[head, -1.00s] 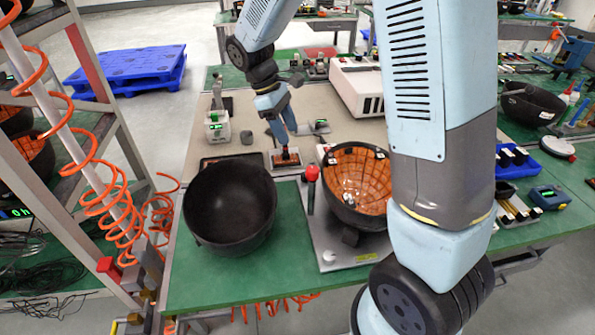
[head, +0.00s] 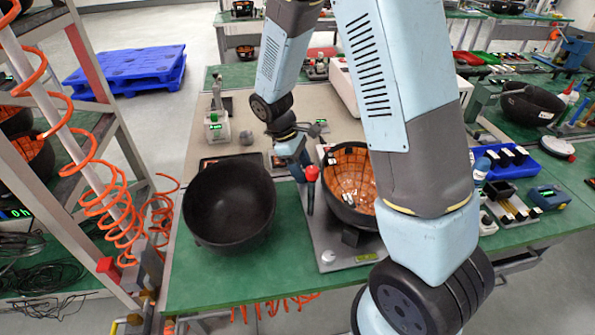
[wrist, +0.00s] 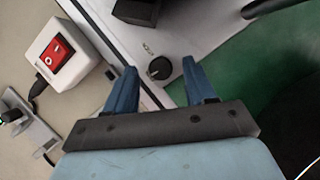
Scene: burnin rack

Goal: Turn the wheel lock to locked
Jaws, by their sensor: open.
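In the wrist view, a small round black knob (wrist: 159,68) sits on a pale plate, with a small mark beside it. I cannot tell for sure whether it is the wheel lock. My gripper (wrist: 160,64) is open, its two blue fingers apart on either side of the knob in the picture; contact cannot be seen. In the head view, my gripper (head: 300,174) is beside a red-topped lever (head: 312,173), at the left edge of the fixture with the orange-lined bowl (head: 346,172). The black knob is not made out there.
A black bowl (head: 230,207) stands on the green mat just left of my gripper. A white box with a red rocker switch (wrist: 60,52) is at upper left in the wrist view. A white knob (head: 328,257) is on the fixture's front. Green mat is clear at the front.

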